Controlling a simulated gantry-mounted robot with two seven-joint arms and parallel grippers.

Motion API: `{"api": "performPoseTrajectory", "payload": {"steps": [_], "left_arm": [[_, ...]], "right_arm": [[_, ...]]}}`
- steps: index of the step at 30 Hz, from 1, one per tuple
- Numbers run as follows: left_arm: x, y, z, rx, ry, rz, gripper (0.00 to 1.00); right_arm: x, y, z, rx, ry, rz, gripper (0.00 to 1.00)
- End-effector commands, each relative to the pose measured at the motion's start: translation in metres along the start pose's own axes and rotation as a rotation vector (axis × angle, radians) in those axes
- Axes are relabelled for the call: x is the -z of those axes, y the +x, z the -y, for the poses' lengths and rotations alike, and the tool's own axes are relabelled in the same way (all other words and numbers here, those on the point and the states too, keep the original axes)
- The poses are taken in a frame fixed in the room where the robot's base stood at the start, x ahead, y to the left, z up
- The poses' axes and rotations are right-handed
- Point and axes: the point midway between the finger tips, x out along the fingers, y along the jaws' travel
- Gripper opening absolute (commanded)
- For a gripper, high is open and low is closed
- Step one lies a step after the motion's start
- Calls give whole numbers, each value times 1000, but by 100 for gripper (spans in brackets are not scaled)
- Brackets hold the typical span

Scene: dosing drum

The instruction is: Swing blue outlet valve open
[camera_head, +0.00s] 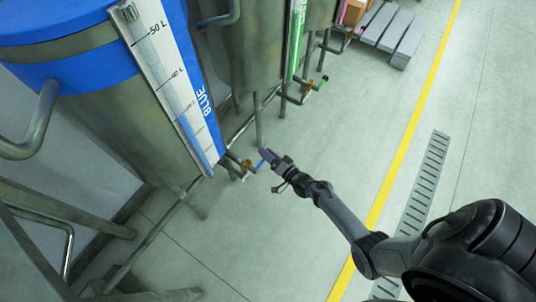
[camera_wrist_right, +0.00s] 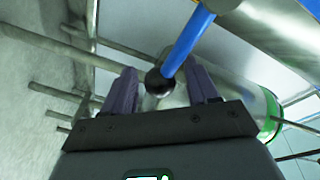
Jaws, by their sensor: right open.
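The blue drum (camera_head: 95,75) stands at the left in the head view, with a litre scale (camera_head: 165,75) and a BLUE label. Its outlet valve (camera_head: 246,165) is a small brass fitting low on the drum, with a blue lever (camera_head: 261,163). My right gripper (camera_head: 266,154) is beside the lever's end. In the right wrist view, the blue lever (camera_wrist_right: 187,42) comes down from the top to a dark ball (camera_wrist_right: 159,83) between the open purple fingers of my right gripper (camera_wrist_right: 163,88). I cannot tell whether the fingers touch it. My left gripper is not in view.
A second drum with a green stripe (camera_head: 296,40) and its own outlet valve (camera_head: 309,86) stand behind. A pallet (camera_head: 392,30) lies at the back right. A yellow floor line (camera_head: 415,110) and a drain grate (camera_head: 425,180) cross the clear floor at right.

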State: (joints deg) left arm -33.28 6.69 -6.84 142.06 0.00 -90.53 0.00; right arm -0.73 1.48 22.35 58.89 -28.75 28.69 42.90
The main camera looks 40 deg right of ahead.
Motion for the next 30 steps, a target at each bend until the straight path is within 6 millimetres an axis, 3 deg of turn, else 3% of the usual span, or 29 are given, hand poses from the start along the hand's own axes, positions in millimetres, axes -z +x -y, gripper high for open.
{"api": "performPoseTrajectory", "payload": {"steps": [8, 19, 30], "left_arm": [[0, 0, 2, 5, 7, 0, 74], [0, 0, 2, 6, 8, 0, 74], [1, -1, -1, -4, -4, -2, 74]], "right_arm": [[0, 1, 0, 0, 1, 0, 57], [0, 0, 0, -1, 0, 0, 0], [0, 2, 2, 2, -22, 1, 0]]}}
